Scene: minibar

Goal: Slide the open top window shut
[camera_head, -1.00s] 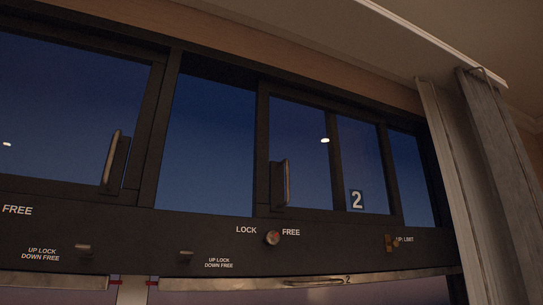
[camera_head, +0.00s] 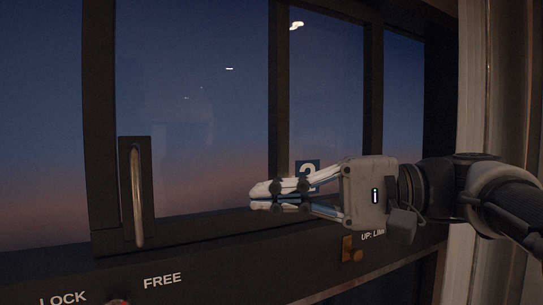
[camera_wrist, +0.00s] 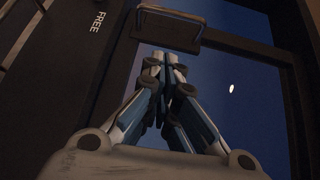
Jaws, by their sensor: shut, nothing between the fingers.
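The top window (camera_head: 215,110) is a dark-framed sliding pane with a vertical metal handle (camera_head: 137,195) on its left frame bar. In the wrist view the handle (camera_wrist: 170,24) is ahead of my fingertips. My gripper (camera_head: 252,198) is shut and empty, pointing left. It is to the right of the handle, in front of the lower glass, with a clear gap between fingertips and handle. My gripper also shows in the wrist view (camera_wrist: 160,60). It partly covers the number 2 label (camera_head: 307,168). I cannot tell how far the fingers are from the glass.
The sill below carries LOCK and FREE lettering (camera_head: 162,281), a round knob (camera_head: 117,302) and a brass catch (camera_head: 349,250) under my gripper. A pale curtain or post (camera_head: 472,130) stands at the right, close to my arm. The space left of the fingertips is clear.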

